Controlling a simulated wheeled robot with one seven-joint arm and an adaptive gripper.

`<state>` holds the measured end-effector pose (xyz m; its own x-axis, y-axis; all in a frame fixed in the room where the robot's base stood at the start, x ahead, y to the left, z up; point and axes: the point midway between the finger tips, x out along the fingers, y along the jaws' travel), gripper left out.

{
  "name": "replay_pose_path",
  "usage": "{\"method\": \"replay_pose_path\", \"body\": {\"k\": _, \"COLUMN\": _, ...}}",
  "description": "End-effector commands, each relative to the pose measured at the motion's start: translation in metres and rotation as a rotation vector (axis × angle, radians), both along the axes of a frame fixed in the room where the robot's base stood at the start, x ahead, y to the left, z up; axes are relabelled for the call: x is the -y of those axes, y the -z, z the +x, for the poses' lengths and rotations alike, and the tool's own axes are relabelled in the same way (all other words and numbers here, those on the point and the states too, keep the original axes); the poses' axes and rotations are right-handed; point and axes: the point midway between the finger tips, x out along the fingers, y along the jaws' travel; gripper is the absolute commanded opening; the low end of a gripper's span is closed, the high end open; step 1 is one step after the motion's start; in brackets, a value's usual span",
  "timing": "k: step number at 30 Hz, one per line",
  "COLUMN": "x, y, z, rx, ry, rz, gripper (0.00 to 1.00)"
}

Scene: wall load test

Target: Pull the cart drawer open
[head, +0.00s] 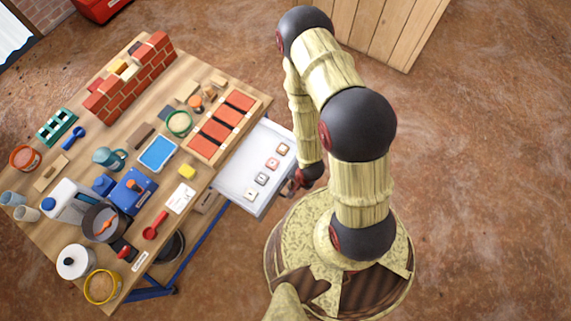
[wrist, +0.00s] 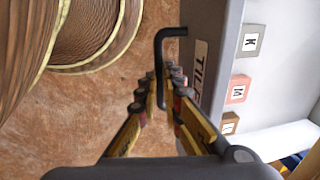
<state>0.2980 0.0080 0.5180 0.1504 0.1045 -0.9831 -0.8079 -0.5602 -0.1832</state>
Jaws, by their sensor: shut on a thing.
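The cart drawer (head: 242,183) is light grey and stands pulled out from under the right side of the wooden cart top (head: 262,98) in the head view. Several small lettered tiles lie inside it. In the wrist view the drawer's front (wrist: 208,60) carries a label reading "TILE", partly hidden. The dark bar handle (wrist: 160,75) stands out from that front. My gripper (wrist: 162,85) is shut on the handle, with its fingers on both sides of it. In the head view my gripper (head: 300,180) is at the drawer's outer side, mostly hidden by my arm.
The cart top holds a small brick wall (head: 130,80), a tray of red bricks (head: 215,130), a blue box (head: 132,190), a dark pan (head: 103,222) and several cups. A wooden crate (head: 390,25) stands at the back. Brown floor right of my base is clear.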

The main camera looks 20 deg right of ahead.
Motion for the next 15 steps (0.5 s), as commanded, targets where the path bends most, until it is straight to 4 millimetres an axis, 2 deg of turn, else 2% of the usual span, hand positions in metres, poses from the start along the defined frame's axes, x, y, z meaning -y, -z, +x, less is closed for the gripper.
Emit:
{"method": "replay_pose_path", "body": {"k": 5, "x": 0.0054, "y": 0.0002, "z": -0.0087, "rx": -0.001, "ry": 0.001, "rz": 0.000, "gripper": 0.00}}
{"method": "replay_pose_path", "body": {"k": 15, "x": 0.0063, "y": 0.0004, "z": -0.0096, "rx": -0.001, "ry": 0.000, "rz": 0.000, "gripper": 0.00}}
